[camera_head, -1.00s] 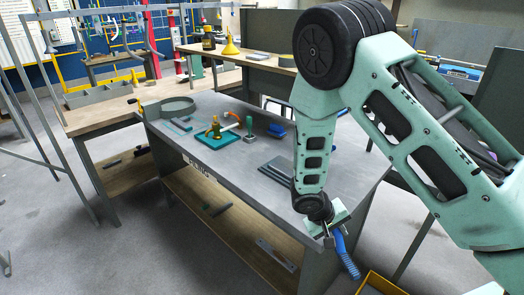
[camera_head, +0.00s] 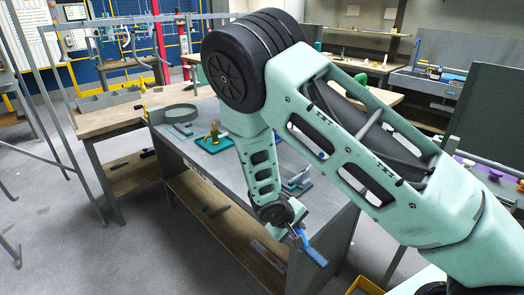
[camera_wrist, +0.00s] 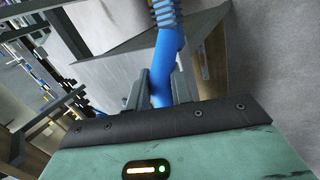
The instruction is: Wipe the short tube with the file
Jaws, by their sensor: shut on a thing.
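My gripper (camera_head: 293,232) hangs beside the front edge of the grey metal workbench, at its near right end. It is shut on the blue file (camera_head: 314,252), whose ribbed end points down and to the right, away from the bench. In the wrist view the fingers (camera_wrist: 158,90) clasp the smooth part of the blue file (camera_wrist: 168,50), with the ribbed part beyond them. I cannot pick out the short tube with certainty. A small dark tube-like piece (camera_head: 217,210) lies on the bench's lower shelf.
The grey workbench (camera_head: 222,170) carries a teal tray (camera_head: 212,147) and a flat grey piece (camera_head: 299,187) partly behind my arm. A wooden table (camera_head: 110,118) stands behind left. A yellow-edged bin (camera_head: 362,286) is at the bottom right. The floor at left is mostly clear.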

